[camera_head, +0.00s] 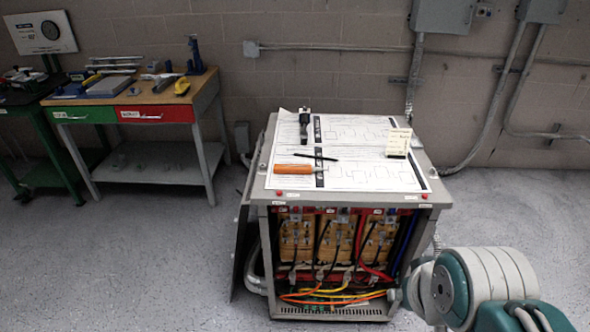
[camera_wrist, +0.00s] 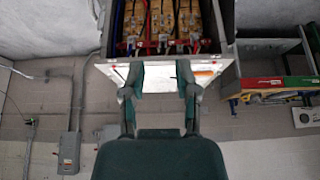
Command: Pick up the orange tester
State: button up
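The orange tester (camera_head: 293,169) lies on the printed diagram sheets on top of the grey transformer cabinet (camera_head: 350,202), near the front left of the top. It has an orange body with a dark end towards the right. In the wrist view, which looks inverted, my gripper (camera_wrist: 160,76) has its two green fingers apart with nothing between them. In the head view my arm shows at the lower right, and the gripper itself cannot be made out.
On the cabinet top are a black pen-like tool (camera_head: 316,157), a dark tool (camera_head: 304,122) and a cream block (camera_head: 398,142). The cabinet front is open, with wires inside. A workbench (camera_head: 207,90) stands at the left. Conduits run along the back wall. Floor is clear around the cabinet.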

aim_at(278, 168)
jog(key=i+j+z, duration=0.2)
jog(key=i+j, duration=0.2)
jog(key=j, duration=0.25)
jog(key=i+j+z, duration=0.1)
jog(key=j, duration=0.25)
jog(key=i+j+z, duration=0.1)
jog(key=i+j, duration=0.2)
jog(key=i+j+z, duration=0.1)
jog(key=j, duration=0.35)
jog(key=i+j+z, duration=0.1)
jog(key=j, duration=0.3)
jog(key=i, duration=0.1)
